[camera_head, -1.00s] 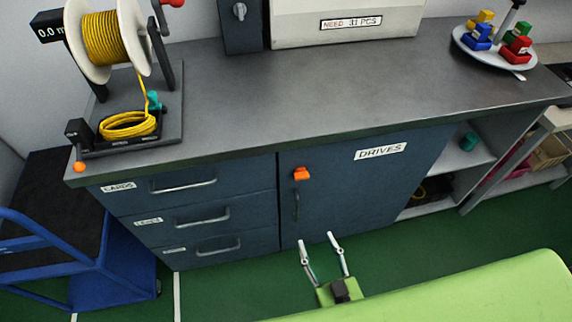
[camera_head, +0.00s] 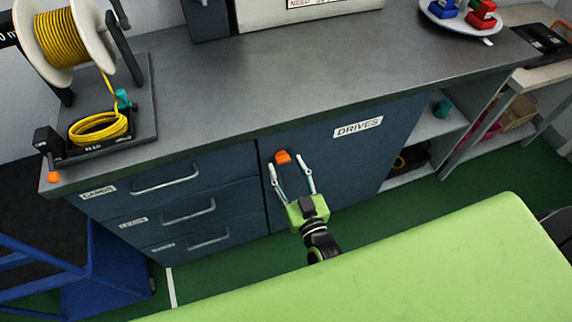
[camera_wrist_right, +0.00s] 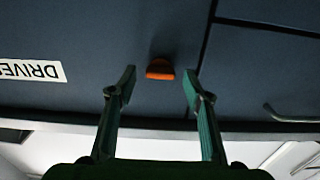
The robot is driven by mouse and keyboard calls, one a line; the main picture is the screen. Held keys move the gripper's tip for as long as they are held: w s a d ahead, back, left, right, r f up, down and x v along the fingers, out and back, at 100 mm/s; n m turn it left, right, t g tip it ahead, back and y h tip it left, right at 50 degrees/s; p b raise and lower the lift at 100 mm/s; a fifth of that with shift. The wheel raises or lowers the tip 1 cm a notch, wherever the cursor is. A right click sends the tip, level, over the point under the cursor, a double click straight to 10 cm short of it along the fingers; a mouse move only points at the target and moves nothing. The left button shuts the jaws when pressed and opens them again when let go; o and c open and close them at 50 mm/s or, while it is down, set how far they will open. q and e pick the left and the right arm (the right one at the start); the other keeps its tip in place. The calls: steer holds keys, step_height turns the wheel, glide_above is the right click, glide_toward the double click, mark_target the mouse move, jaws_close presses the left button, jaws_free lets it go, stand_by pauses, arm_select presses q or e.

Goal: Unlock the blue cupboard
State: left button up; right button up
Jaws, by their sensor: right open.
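The blue cupboard (camera_head: 345,158) labelled DRIVES is closed under the grey counter, right of the drawers. Its orange knob (camera_head: 283,157) sits near the upper left corner of the door. In the right wrist view the orange knob (camera_wrist_right: 160,69) lies beyond and between the fingertips, with gaps on both sides. My right gripper (camera_head: 291,164) is open and empty, pointing at the knob; its fingers also show in the right wrist view (camera_wrist_right: 158,85). Contact with the knob is not visible. The door handle is hidden behind the gripper. My left gripper is not in view.
Drawers with metal handles (camera_head: 188,210) are left of the cupboard. A cable spool (camera_head: 72,40) and a round tray (camera_head: 465,22) stand on the counter (camera_head: 290,80). A blue cart (camera_head: 100,270) is at lower left. Open shelves (camera_head: 435,125) are at right.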

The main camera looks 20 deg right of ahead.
steer(key=shift+w, duration=0.5)
steer(key=c, duration=1.1)
steer(key=shift+m, duration=0.3)
steer(key=shift+m+b, duration=1.1)
steer(key=shift+m, duration=7.5)
